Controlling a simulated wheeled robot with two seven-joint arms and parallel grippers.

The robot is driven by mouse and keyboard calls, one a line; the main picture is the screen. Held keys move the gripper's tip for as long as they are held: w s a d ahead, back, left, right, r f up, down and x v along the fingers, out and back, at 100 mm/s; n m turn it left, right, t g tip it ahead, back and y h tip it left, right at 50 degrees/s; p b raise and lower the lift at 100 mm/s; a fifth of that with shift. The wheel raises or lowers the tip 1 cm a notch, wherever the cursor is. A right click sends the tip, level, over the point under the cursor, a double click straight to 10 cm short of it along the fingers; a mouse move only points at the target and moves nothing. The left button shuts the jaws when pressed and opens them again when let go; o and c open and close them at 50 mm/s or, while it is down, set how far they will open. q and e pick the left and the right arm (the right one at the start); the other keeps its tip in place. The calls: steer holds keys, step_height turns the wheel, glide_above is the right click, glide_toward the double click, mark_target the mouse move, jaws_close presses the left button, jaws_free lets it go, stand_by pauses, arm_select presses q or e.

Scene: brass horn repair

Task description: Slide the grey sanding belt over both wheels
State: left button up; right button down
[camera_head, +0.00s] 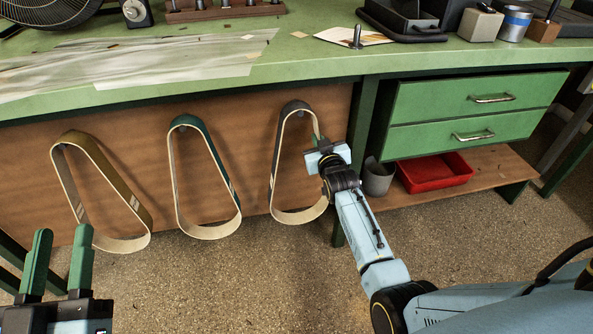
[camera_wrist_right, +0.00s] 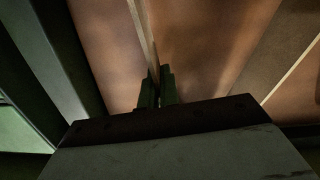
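The grey sanding belt (camera_head: 275,165) hangs as a long loop from a peg on the brown board under the bench, the rightmost of three belts. My right gripper (camera_head: 318,141) is at the upper right side of this loop. In the right wrist view its dark green fingers (camera_wrist_right: 155,85) are close together, with the thin pale belt edge (camera_wrist_right: 146,40) running between them, so it looks shut on the belt. My left gripper (camera_head: 63,232) is open and empty at the lower left, fingers upright, in front of the leftmost belt. I cannot make out the two wheels.
A brown belt (camera_head: 75,180) and a green belt (camera_head: 172,170) hang to the left. The green workbench (camera_head: 310,65) holds papers and tools. Right of my right gripper are a grey cup (camera_head: 378,178), a red tray (camera_head: 432,174) and green drawers (camera_head: 470,115).

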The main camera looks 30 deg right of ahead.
steer(key=shift+r, duration=0.15)
steer(key=shift+r+p, duration=0.55)
steer(key=shift+p, duration=0.2)
steer(key=shift+s+a+p, duration=0.1)
steer(key=shift+s+p, duration=0.25)
steer(key=shift+p, duration=0.1)
steer(key=f+p+v, duration=0.1)
steer(key=p+v, duration=0.6)
steer(key=v, duration=0.2)
steer(key=shift+s+r+p, duration=0.15)
steer(key=shift+r+p, duration=0.15)
steer(key=shift+r, duration=0.2)
